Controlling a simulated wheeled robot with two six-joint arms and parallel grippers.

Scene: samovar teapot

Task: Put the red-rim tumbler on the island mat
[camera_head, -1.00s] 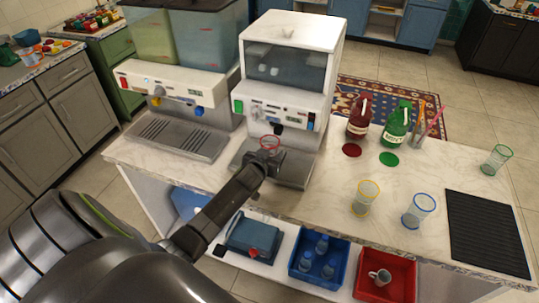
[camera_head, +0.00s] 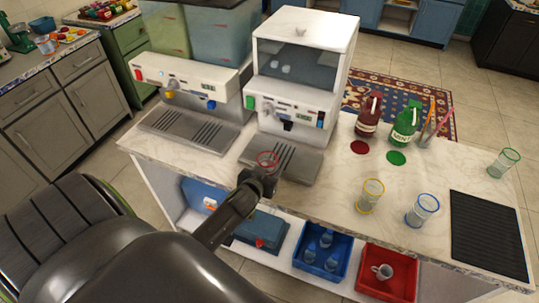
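The red-rim tumbler (camera_head: 267,158) is at the tip of my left gripper (camera_head: 261,174), in front of the white dispenser's drip tray. The gripper appears shut on it; the fingers are small and dark, and the tumbler's lower part is hidden. The tumbler looks upright, near the counter's front edge. The island mat (camera_head: 487,235), black and ribbed, lies at the right end of the counter with nothing on it. My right gripper is not in view.
A yellow-rim tumbler (camera_head: 369,197) and a blue-rim tumbler (camera_head: 421,210) stand left of the mat; a green-rim tumbler (camera_head: 503,162) stands behind it. Red (camera_head: 368,117) and green (camera_head: 404,126) bottles stand farther back. The white dispenser (camera_head: 300,85) rises behind the gripper.

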